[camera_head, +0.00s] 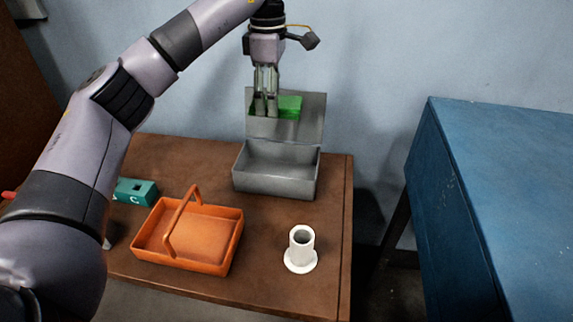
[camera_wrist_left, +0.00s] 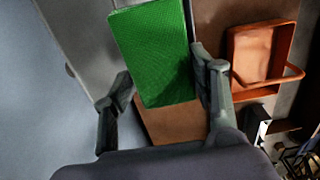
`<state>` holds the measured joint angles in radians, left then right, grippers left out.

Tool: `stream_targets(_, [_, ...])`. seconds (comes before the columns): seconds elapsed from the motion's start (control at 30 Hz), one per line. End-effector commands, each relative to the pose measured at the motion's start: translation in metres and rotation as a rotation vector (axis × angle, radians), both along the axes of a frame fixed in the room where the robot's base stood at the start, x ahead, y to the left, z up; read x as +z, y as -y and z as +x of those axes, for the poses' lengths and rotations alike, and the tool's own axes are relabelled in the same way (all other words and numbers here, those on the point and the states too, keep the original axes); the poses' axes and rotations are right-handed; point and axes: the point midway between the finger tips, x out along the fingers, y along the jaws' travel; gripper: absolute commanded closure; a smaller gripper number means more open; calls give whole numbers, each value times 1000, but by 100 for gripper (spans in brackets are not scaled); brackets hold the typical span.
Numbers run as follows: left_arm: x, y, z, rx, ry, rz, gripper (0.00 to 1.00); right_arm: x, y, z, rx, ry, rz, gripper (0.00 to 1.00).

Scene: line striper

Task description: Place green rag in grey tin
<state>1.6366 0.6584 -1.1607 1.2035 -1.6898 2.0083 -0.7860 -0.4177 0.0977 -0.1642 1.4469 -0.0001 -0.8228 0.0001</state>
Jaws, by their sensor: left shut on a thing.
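The green rag (camera_head: 290,107) is a flat rectangular piece held by my left gripper (camera_head: 266,112). In the left wrist view the green rag (camera_wrist_left: 155,55) sits between the two fingers of the left gripper (camera_wrist_left: 165,95). The grey tin (camera_head: 276,170) stands at the back of the brown table with its lid (camera_head: 301,126) raised. In the head view the gripper and rag are in front of the raised lid, above the tin's open box. The tin's inside looks empty where it shows. My right gripper is not in view.
An orange basket (camera_head: 228,240) with a handle stands at the front of the brown table (camera_head: 180,153). A white flanged tube (camera_head: 301,250) stands at front right. A teal block (camera_head: 136,191) lies at left. A blue cabinet (camera_head: 500,180) is to the right.

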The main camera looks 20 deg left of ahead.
Motion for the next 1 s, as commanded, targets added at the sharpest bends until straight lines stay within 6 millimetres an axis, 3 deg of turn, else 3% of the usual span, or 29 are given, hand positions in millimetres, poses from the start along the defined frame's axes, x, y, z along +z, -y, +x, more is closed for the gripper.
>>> stream_targets(0.07, [-6, 0, 0, -2, -2, 0, 70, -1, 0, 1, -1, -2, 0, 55])
stream_targets(0.37, [-57, 1, -1, -3, -4, -1, 70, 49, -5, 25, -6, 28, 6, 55])
stream_targets(0.7, [-138, 0, -2, -2, -3, 0, 70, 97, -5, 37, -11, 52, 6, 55])
stream_targets(1.0, [-164, 0, -1, -2, -2, 0, 70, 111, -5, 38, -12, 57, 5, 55])
